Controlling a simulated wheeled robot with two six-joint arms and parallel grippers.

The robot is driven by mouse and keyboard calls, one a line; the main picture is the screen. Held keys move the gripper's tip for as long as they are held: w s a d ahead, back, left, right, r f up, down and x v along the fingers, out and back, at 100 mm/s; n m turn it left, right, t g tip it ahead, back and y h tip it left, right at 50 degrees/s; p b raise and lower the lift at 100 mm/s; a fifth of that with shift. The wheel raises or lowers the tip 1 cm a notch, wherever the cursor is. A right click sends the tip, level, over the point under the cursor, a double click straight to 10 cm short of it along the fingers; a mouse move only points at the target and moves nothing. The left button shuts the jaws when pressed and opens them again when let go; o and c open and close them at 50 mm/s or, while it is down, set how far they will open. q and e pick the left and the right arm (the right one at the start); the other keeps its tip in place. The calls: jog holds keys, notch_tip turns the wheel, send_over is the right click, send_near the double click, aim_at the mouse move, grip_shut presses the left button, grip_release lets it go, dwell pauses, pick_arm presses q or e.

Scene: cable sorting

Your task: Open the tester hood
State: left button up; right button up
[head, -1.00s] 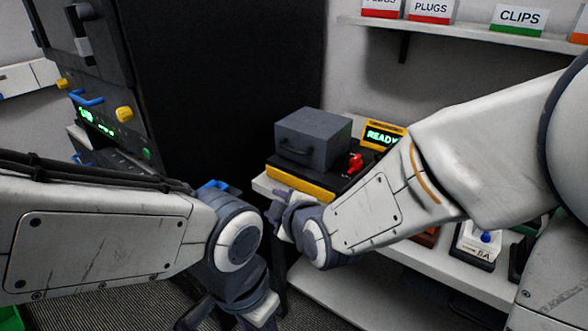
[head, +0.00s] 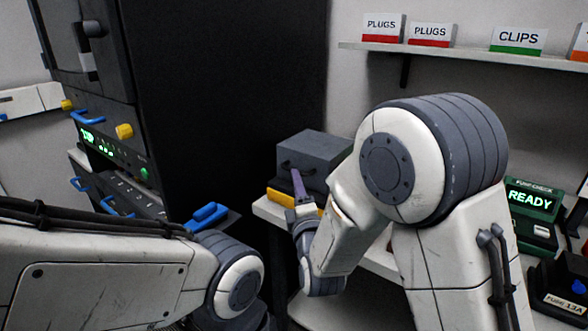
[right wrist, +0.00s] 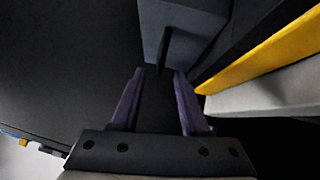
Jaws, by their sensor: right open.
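The tester's grey box-shaped hood (head: 318,150) sits lowered on its base at the shelf's left end, and a dark handle is on its front. The base's yellow front edge (head: 279,197) shows below it. My right gripper (head: 298,180) is in front of the hood, near the handle. In the right wrist view my open, empty purple fingers (right wrist: 157,75) point at the hood (right wrist: 180,25), with the dark handle (right wrist: 165,48) just beyond and between the tips. I cannot tell whether they touch it. My right arm hides the tester's right side. My left gripper is out of view.
A tall black cabinet (head: 225,100) stands left of the shelf, with blue handles and yellow knobs on its equipment. A green fuse checker (head: 532,198) reading READY and a fuse box (head: 560,290) are at the right. Labelled boxes stand on the upper shelf (head: 480,58).

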aim_at(312, 162)
jog(key=shift+w+a+r, duration=0.15)
jog(key=shift+w+a, duration=0.05)
jog(key=shift+w, duration=0.9)
jog(key=shift+w+a+r, duration=0.1)
jog(key=shift+w+a, duration=0.1)
jog(key=shift+w, duration=0.9)
jog(key=shift+c, duration=0.3)
grip_shut()
